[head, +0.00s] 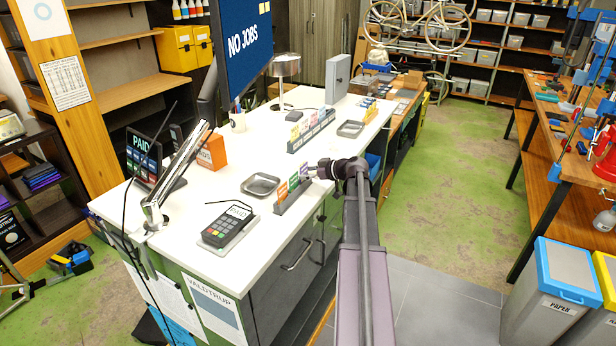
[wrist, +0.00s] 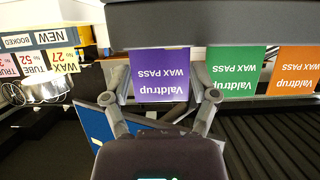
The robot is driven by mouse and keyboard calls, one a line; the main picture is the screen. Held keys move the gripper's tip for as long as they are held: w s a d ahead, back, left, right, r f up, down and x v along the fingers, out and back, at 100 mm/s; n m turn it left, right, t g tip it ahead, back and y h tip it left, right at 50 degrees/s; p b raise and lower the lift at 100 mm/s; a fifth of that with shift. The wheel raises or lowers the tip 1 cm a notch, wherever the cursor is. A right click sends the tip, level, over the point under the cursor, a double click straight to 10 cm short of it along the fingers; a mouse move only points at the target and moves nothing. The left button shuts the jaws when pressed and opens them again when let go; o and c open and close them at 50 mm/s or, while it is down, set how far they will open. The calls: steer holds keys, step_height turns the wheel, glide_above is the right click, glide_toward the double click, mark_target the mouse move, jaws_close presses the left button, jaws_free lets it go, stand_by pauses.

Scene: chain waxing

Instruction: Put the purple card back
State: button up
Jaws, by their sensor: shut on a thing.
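The purple card (wrist: 160,75), marked "Valdtrup WAX PASS", is between the fingers of my gripper (wrist: 163,92), which is shut on it. In the wrist view the picture is upside down, and the card's edge meets the dark grey card rack (wrist: 210,30). It is in line with the green card (wrist: 233,70) and the orange card (wrist: 295,72); whether it is fully seated I cannot tell. In the head view my gripper (head: 316,172) is at the far end of the small rack (head: 294,198) on the white counter, beside the purple card (head: 304,171).
A metal tray (head: 261,185) and a card terminal (head: 228,228) lie on the white counter (head: 205,200). A longer rack (head: 312,137) of cards stands farther back, near another tray (head: 350,129). An orange box (head: 211,152) and a PAID board (head: 143,157) stand at the left.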

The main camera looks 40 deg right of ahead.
steer(key=shift+f, duration=0.2)
steer(key=o, duration=0.6)
steer(key=shift+r, duration=0.2)
steer(key=shift+r, duration=0.1)
steer(key=p+v, duration=0.4)
steer(key=v, duration=0.8)
stand_by(0.5)
